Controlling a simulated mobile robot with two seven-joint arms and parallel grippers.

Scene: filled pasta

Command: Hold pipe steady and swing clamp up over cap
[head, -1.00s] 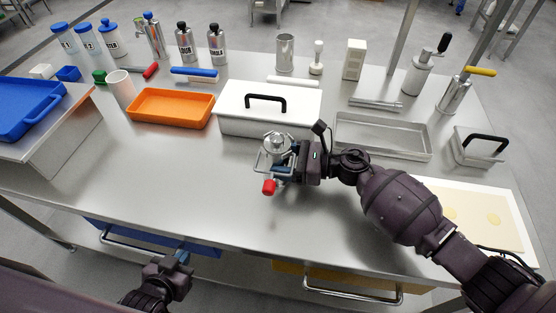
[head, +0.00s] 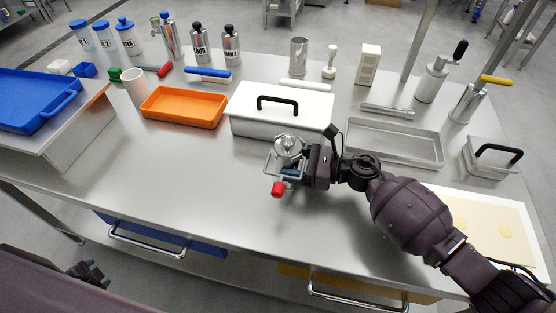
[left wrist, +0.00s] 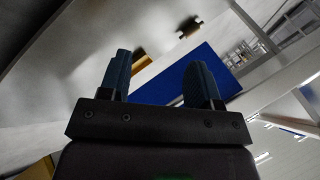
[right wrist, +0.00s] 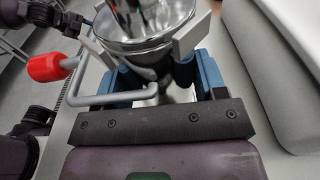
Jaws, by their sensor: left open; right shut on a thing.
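The metal pipe (right wrist: 146,90) is a short, shiny, upright piece held between the blue fingers of my right gripper (head: 298,176), above the middle of the table. Its round cap (head: 288,146) is on top. The right wrist view shows the flared metal rim (right wrist: 140,38). The clamp (right wrist: 100,100) is a bent grey rod with a red grip (head: 278,189). The red grip sits low, at the front left of the pipe, below the cap. My left gripper (head: 90,273) is open and empty, low at the left beyond the table's front edge, away from the pipe.
A white box with a black handle (head: 270,128) stands just behind the pipe. An orange tray (head: 185,120) lies left of it, a metal tray (head: 395,160) right. Bottles and tools line the back. The table's (head: 190,190) front left is clear.

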